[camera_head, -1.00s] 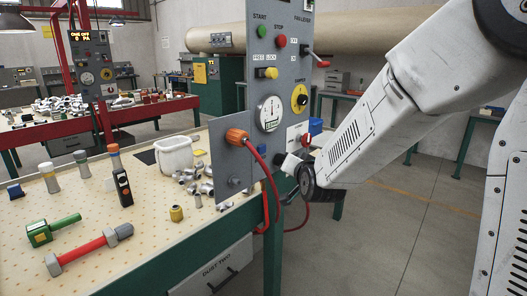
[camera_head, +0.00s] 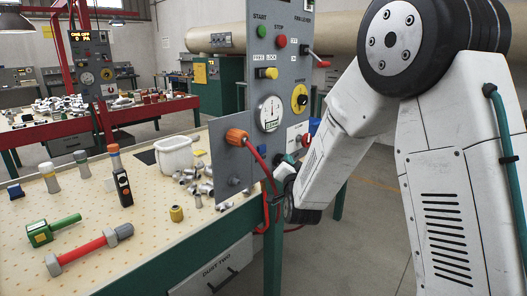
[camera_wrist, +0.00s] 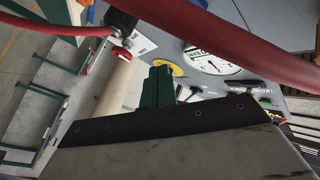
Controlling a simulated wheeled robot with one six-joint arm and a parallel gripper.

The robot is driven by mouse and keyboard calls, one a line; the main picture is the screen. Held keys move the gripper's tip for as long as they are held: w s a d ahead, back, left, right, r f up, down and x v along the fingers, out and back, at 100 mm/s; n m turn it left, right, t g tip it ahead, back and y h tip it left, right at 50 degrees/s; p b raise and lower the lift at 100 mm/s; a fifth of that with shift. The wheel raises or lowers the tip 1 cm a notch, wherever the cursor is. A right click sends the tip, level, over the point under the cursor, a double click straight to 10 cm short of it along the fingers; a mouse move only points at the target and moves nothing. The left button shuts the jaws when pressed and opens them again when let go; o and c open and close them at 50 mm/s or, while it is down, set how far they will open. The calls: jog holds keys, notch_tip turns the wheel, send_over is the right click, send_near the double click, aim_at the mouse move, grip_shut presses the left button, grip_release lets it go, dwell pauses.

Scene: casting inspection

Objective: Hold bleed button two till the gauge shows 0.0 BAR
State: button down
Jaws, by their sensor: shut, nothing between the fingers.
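A grey upright panel (camera_head: 238,98) carries a round white gauge (camera_head: 269,113), with a small readout strip below it, too small to read. The gauge also shows tilted in the wrist view (camera_wrist: 212,62). A red knob or button (camera_head: 305,140) sits on a white plate low on the panel's right; I cannot tell which control is bleed button two. My gripper (camera_head: 285,168) is at the panel's lower right, mostly hidden by my wrist. In the wrist view my gripper (camera_wrist: 160,82) shows green fingers, shut and empty, pointing toward the panel. Contact with any button cannot be seen.
A red hose (camera_head: 258,160) loops from an orange fitting (camera_head: 237,137) beside my gripper and crosses close in the wrist view (camera_wrist: 215,35).

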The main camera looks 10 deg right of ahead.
aim_at(266, 148)
jog(key=w+a, duration=0.4)
jog(key=w, duration=0.2)
jog(key=shift+a, duration=0.15)
dwell(2.0)
jog(key=shift+w+a, duration=0.25)
jog(key=shift+w, duration=0.05)
jog(key=shift+w+a, duration=0.2)
jog(key=shift+w, duration=0.1)
dwell(1.6)
jog(key=shift+s, duration=0.1)
dwell(0.4)
jog(key=shift+s+d, duration=0.5)
jog(key=shift+s, duration=0.05)
jog(key=shift+s, duration=0.1)
jog(key=shift+s+d, duration=0.75)
jog(key=shift+s, duration=0.25)
jog(key=shift+s+d, duration=0.7)
jog(key=shift+s, duration=0.25)
